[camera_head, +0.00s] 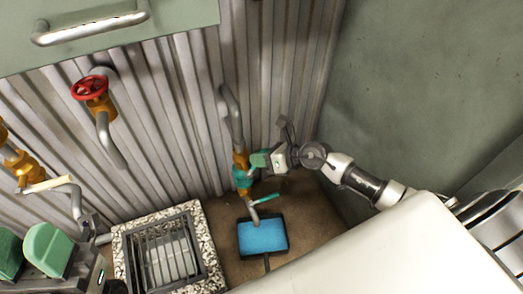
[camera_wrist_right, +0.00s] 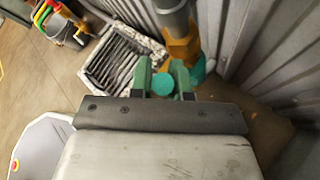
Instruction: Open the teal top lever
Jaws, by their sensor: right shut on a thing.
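A vertical pipe with brass fittings and a teal valve body (camera_head: 242,178) stands against the corrugated wall. My right gripper (camera_head: 259,158) reaches in from the right at the upper part of this valve. In the right wrist view its green fingers (camera_wrist_right: 162,76) are closed on the rounded teal end of the top lever (camera_wrist_right: 163,85). The rest of that lever is mostly hidden by the fingers. A second teal lever (camera_head: 265,198) sticks out lower on the pipe, apart from the gripper. My left gripper (camera_head: 28,245) is at the lower left, its green fingers apart and empty.
A blue-topped box (camera_head: 262,236) lies on the floor below the pipe. A grated drain with a speckled rim (camera_head: 209,241) is left of it. A red handwheel valve (camera_head: 90,88) and a brass valve (camera_head: 24,168) are further left. A plain green wall (camera_head: 420,90) bounds the right.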

